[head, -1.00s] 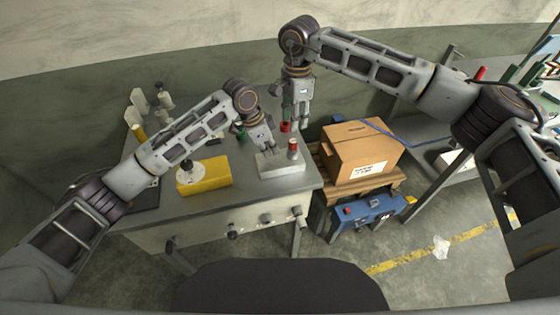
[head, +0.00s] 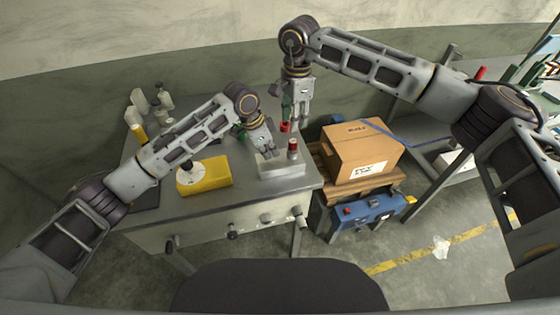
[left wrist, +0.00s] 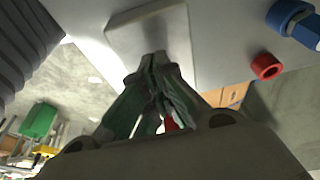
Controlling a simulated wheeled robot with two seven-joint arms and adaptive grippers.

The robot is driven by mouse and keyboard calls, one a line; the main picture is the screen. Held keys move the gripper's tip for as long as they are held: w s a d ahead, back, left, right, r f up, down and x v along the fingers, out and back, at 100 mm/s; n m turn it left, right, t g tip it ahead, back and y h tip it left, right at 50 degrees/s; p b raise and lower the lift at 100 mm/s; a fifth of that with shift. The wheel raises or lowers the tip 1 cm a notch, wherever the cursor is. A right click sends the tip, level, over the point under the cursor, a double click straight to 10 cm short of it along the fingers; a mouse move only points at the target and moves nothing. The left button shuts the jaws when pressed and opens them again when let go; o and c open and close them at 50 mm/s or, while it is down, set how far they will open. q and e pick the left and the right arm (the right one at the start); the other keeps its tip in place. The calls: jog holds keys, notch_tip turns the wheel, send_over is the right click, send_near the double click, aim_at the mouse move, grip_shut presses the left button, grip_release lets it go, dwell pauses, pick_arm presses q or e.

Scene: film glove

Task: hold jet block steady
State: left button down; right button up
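The jet block appears to be the pale grey block (head: 290,170) near the right front corner of the grey workbench, with a red-topped cylinder (head: 293,150) standing on it. My left gripper (head: 263,155) points down at the block's left end, touching it or very close. In the left wrist view its fingertips (left wrist: 158,58) come together in front of a pale grey slab (left wrist: 125,38), likely the block. I see nothing clearly pinched between them. My right gripper (head: 299,124) hangs fingers down behind the block, apart from it. Its finger gap is too small to judge.
A yellow block (head: 208,178) with a white round part lies left on the bench. A red piece (head: 285,127) is near my right gripper. Bottles (head: 165,102) stand at the back left. A cardboard box (head: 360,155) on a pallet is right of the bench, above a blue case (head: 365,210).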

pick_arm(q)
jog(key=shift+f, duration=0.8)
